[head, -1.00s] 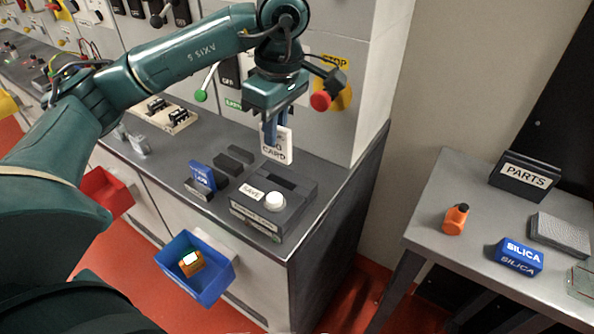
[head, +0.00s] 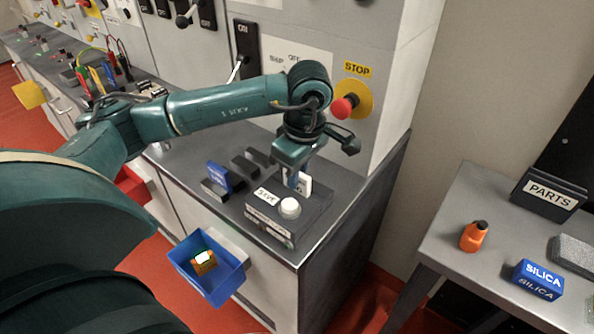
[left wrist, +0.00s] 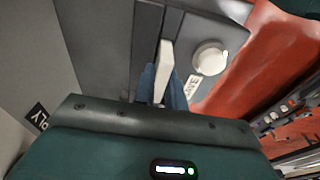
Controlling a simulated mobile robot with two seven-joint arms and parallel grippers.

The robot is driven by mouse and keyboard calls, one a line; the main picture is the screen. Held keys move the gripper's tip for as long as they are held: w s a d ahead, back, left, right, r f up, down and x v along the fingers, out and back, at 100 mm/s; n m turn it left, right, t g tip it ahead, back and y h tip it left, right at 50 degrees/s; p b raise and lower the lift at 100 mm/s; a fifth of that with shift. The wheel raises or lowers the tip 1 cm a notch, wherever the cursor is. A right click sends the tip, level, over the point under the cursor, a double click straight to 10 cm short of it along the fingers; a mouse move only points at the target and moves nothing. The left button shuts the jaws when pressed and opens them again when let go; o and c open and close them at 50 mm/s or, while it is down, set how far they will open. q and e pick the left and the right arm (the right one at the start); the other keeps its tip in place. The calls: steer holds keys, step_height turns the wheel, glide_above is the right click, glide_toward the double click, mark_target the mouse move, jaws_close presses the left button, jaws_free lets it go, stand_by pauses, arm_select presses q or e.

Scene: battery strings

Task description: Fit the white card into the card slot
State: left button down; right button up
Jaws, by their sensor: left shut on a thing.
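The white card (head: 305,184) is held in my left gripper (head: 292,180), whose blue fingers are shut on it. It stands roughly upright over the back of the dark grey card reader box (head: 270,228), mostly hidden by the gripper. In the left wrist view the card (left wrist: 165,60) shows edge-on between the blue fingers (left wrist: 162,85). A dark slot strip (left wrist: 146,45) shows just left of it on the box top. I cannot tell whether the card's lower edge is inside the slot. My right gripper is not in view.
A white round button (head: 290,207) and a SAVE label (head: 265,195) sit on the box beside the slot. A blue card (head: 219,176) stands in a holder to the left. A blue bin (head: 225,283) hangs at the counter front. The red stop button (head: 343,107) is behind.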

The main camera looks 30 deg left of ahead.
mark_target(301, 174)
arm_select(q)
steer(key=shift+f, duration=0.1)
steer(key=c, duration=1.9)
jaws_free()
steer(key=o, duration=0.4)
steer(key=shift+o, duration=0.2)
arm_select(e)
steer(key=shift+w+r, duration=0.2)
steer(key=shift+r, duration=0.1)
arm_select(q)
steer(key=r, duration=0.4)
steer(key=d+r+b, duration=0.1)
steer(key=r, duration=0.2)
steer(key=shift+r, duration=0.1)
steer(key=r+p, duration=0.1)
steer(key=r, duration=0.4)
steer(key=shift+d, duration=0.2)
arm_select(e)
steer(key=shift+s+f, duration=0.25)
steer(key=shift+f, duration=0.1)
